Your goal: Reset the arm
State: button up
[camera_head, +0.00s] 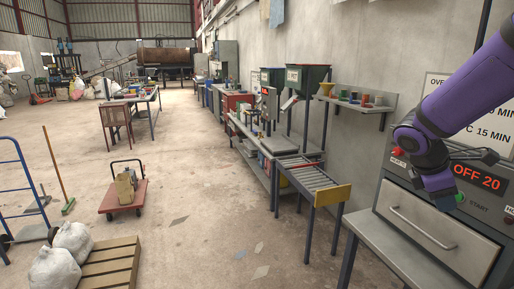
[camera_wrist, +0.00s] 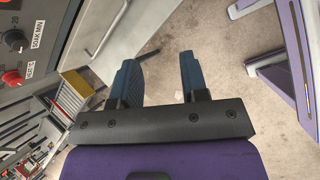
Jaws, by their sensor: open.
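My purple arm reaches in from the right in the head view. My gripper (camera_head: 446,199) hangs in front of the oven's (camera_head: 432,232) control panel, partly hidden behind the wrist. In the wrist view my gripper (camera_wrist: 158,82) has its two dark blue fingers apart, with nothing between them but concrete floor beyond. The oven's display (camera_head: 478,177) reads "OFF 20". Its drawer front with a long handle (camera_head: 422,228) is shut. The oven's red knob (camera_wrist: 12,78) shows at the left in the wrist view.
A roller conveyor (camera_head: 308,177) with a yellow end plate stands left of the oven. A wall shelf (camera_head: 355,103) holds small coloured cups. A pallet (camera_head: 112,265) with white sacks, a red cart (camera_head: 122,195) and a blue hand truck (camera_head: 20,190) stand at left.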

jog(key=s+a+r+m+t+y, duration=0.2)
jog(key=s+a+r+m+y, duration=0.1)
jog(key=s, duration=0.6)
jog(key=s+a+r+m+t+y, duration=0.3)
jog(key=s+a+r+m, duration=0.3)
jog(key=s+a+m, duration=0.2)
jog(key=s+m, duration=0.1)
jog(key=m, duration=0.1)
jog(key=shift+r+m+y, duration=0.3)
